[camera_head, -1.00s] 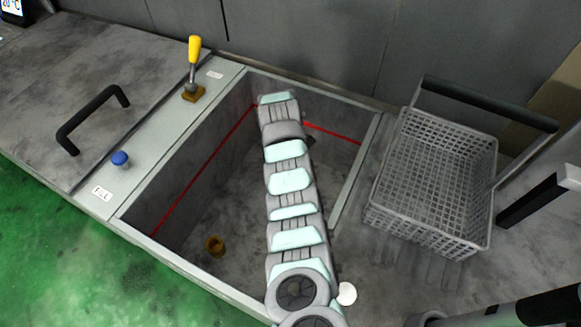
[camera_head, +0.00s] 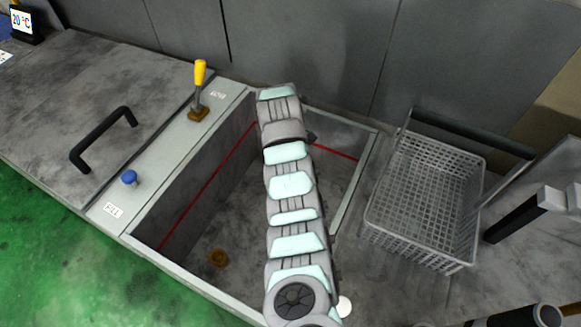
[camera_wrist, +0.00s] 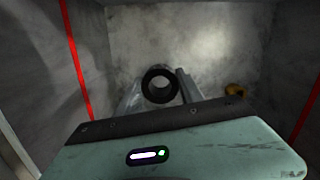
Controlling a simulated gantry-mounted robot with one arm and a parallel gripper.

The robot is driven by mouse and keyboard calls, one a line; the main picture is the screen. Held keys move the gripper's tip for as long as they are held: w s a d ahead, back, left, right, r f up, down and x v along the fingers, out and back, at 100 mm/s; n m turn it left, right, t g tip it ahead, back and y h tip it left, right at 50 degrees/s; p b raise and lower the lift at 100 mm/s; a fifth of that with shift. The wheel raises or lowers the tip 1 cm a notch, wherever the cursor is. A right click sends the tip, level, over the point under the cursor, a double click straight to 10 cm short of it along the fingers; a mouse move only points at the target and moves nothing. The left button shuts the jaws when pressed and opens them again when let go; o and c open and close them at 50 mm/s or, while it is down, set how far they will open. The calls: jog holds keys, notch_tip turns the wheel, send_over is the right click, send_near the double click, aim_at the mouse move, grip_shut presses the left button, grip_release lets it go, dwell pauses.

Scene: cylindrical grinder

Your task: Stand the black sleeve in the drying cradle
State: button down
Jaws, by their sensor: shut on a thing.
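The black sleeve (camera_wrist: 160,99) shows end-on as a dark ring with an open bore in the wrist view. My gripper (camera_wrist: 159,80) is shut on it, with one grey finger on each side. The sleeve is over the grey tank; its height above the floor is hard to judge. In the head view my arm reaches across the tank (camera_head: 180,283), and it hides the gripper and the sleeve. I cannot pick out the drying cradle for certain in either view.
A brown ring-like piece (camera_head: 219,257) lies on the tank floor. A grey mesh basket (camera_head: 420,205) stands right of the tank. A yellow-handled lever (camera_head: 200,75), blue knob (camera_head: 129,178) and black-handled lid (camera_head: 50,100) are on the left. Steep tank walls surround the gripper.

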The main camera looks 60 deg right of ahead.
notch_tip(320, 180, up, 13)
jog(key=p, duration=1)
